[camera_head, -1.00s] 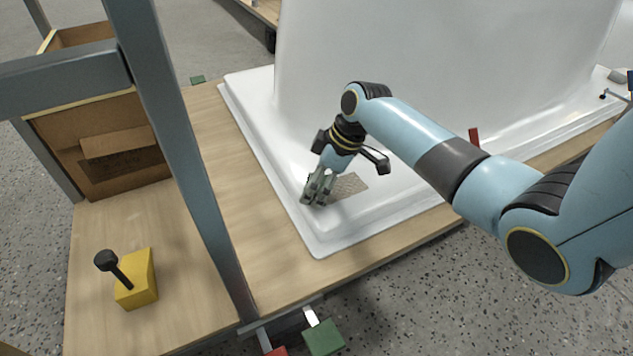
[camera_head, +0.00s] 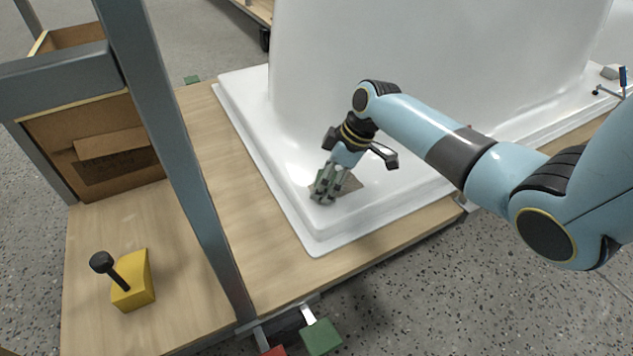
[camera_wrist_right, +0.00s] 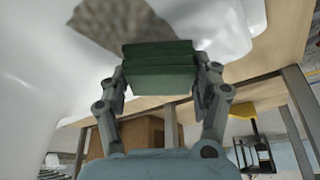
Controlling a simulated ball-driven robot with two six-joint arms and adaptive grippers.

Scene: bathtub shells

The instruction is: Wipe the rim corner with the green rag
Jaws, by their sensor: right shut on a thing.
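The white bathtub shell has a flat rim whose near corner (camera_head: 318,243) lies on the wooden bench. A grey-brown rough patch (camera_head: 348,186) is on the rim near that corner. It also shows in the right wrist view (camera_wrist_right: 115,22). My right gripper (camera_head: 326,190) is over the rim corner, beside the patch and partly covering it. In the right wrist view its fingers are shut on the folded dark green rag (camera_wrist_right: 160,72), which overlaps the patch's lower edge in the picture. I cannot tell whether the rag touches the rim. My left gripper is not in view.
A yellow block with a black-knobbed stick (camera_head: 133,282) stands on the bench at the left. A grey metal post (camera_head: 185,160) rises between it and the shell. A cardboard box (camera_head: 110,150) is behind the post. Bare bench (camera_head: 235,215) lies left of the shell.

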